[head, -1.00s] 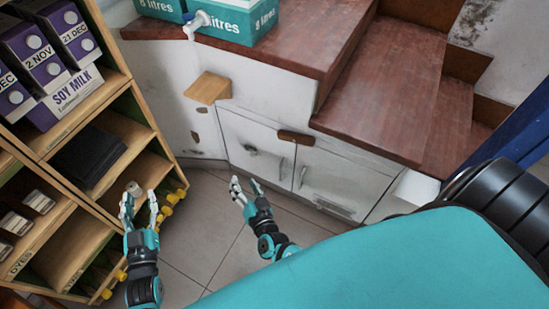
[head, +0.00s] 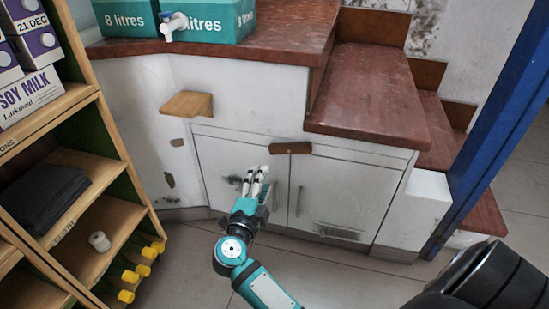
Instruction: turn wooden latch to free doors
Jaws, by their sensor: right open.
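The wooden latch (head: 291,148) is a small brown bar lying about level at the top of the seam between two white cupboard doors. The left door (head: 218,160) and the right door (head: 345,190) are both closed, each with a slim upright handle near the seam. My right gripper (head: 257,174) is open, with its pale fingers pointing up, below and left of the latch. It appears in front of the left door and hides part of it. I see nothing between the fingers. My left gripper is out of view.
Reddish-brown wooden steps (head: 370,100) rise above the cupboard. A small wooden ledge (head: 188,104) juts out at the left. A wooden shelf unit (head: 90,145) stands at far left, a blue post (head: 500,110) at right. Tiled floor (head: 185,265) lies before the cupboard.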

